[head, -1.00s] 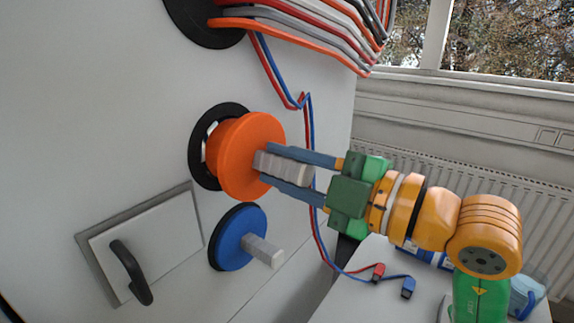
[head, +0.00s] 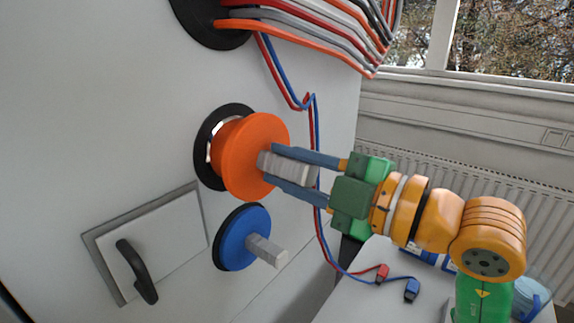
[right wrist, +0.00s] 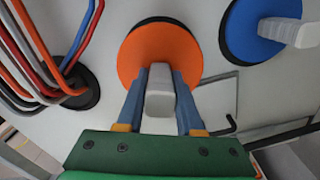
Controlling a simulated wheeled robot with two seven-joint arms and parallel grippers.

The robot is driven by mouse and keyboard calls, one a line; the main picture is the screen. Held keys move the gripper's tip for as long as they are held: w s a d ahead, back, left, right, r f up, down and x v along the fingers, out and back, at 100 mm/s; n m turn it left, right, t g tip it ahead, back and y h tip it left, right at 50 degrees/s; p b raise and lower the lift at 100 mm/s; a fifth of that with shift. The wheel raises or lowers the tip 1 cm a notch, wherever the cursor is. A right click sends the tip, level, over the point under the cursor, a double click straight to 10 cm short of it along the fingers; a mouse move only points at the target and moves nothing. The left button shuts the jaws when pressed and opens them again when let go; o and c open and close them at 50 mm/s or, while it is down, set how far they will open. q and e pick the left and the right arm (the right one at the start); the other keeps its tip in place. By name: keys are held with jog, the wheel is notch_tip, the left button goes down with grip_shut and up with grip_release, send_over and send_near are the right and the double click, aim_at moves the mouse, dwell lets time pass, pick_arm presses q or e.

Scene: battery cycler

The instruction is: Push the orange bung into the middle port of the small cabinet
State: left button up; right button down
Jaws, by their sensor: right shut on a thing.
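The orange bung (head: 256,150) has a wide orange flange, a narrower body behind it and a grey grip bar. My right gripper (head: 268,168) is shut on the grey bar. The bung's body sits at the black-rimmed middle port (head: 203,165) of the white cabinet (head: 110,110). A gap inside the ring shows on the left, and the flange stands off from the cabinet face. In the right wrist view the orange flange (right wrist: 160,50) covers most of the port, and both fingers clasp the bar (right wrist: 160,92). My left gripper is not in view.
A blue bung (head: 243,237) fills the port below. Several cables (head: 310,40) leave the upper port, and thin red and blue leads (head: 316,180) hang behind my gripper. A hatch with a black handle (head: 137,272) is at lower left. A white table (head: 370,300) is at right.

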aim_at(312, 177)
jog(key=shift+p+x, duration=0.6)
jog(key=shift+x, duration=1.75)
dwell(1.0)
jog(key=c, duration=0.8)
grip_release()
jog(key=o, duration=0.3)
jog(key=shift+s, duration=0.1)
jog(key=o, duration=0.5)
jog(key=shift+b+v, duration=0.45)
jog(key=shift+v, duration=2.15)
jog(key=shift+b+v, duration=0.3)
jog(key=shift+v, duration=2.65)
